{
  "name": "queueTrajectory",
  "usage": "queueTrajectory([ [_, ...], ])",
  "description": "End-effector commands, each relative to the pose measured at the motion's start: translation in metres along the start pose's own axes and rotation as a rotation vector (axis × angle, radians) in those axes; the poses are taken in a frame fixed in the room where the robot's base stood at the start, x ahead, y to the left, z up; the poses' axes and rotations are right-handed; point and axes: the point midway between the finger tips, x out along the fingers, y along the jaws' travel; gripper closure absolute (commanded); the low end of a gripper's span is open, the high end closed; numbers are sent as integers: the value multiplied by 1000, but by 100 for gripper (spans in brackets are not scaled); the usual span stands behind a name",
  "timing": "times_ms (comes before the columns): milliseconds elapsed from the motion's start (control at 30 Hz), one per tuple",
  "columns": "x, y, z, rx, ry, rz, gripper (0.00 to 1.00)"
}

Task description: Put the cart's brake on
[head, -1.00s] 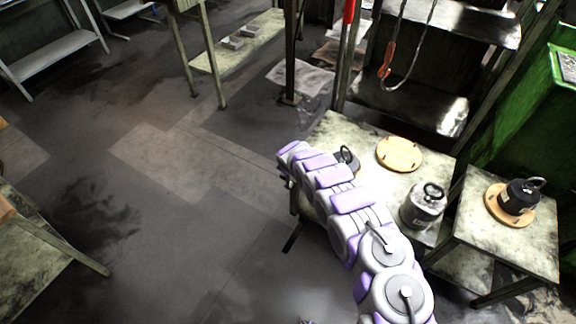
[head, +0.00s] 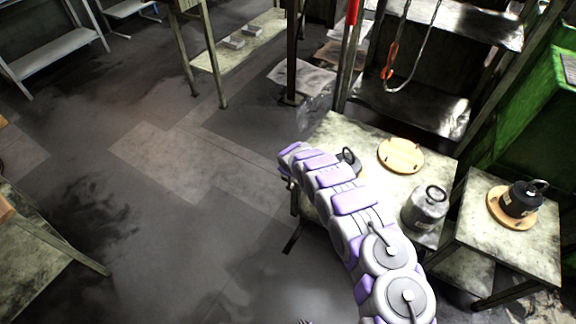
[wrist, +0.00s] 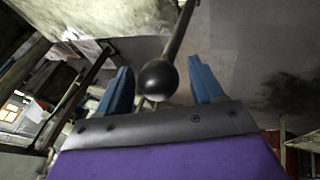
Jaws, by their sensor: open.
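In the wrist view, a black ball knob (wrist: 158,80) on a dark rod (wrist: 180,32) sits between the two blue fingers of my gripper (wrist: 160,64). The fingers are open, with a visible gap on each side of the knob. The rod runs up and slightly right from the knob, toward a pale, worn surface. I cannot tell for certain that this is the brake lever. In the head view, my arm reaches to the near left side of a worn, pale-topped table (head: 345,128), which may be the cart. My gripper and the knob are hidden there.
The table holds a round wooden disc (head: 401,155), a grey canister (head: 427,207) and a dark weight (head: 348,161). A smaller stand (head: 500,245) at right carries a black weight (head: 522,198) on a wooden disc. A red hook (head: 389,62) hangs behind.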

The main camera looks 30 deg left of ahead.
Motion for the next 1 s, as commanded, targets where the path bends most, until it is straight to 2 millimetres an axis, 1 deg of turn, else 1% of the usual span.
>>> queueTrajectory([
  [267, -23, 0, -3, -4, -4, 1, 33],
  [400, -42, 0, -6, -5, 0, 3, 33],
  [467, -49, 0, -4, -4, -3, 1, 33],
  [733, -89, 1, -4, -4, -1, 3, 33],
  [1000, -136, 0, -6, -4, -5, 0, 33],
])
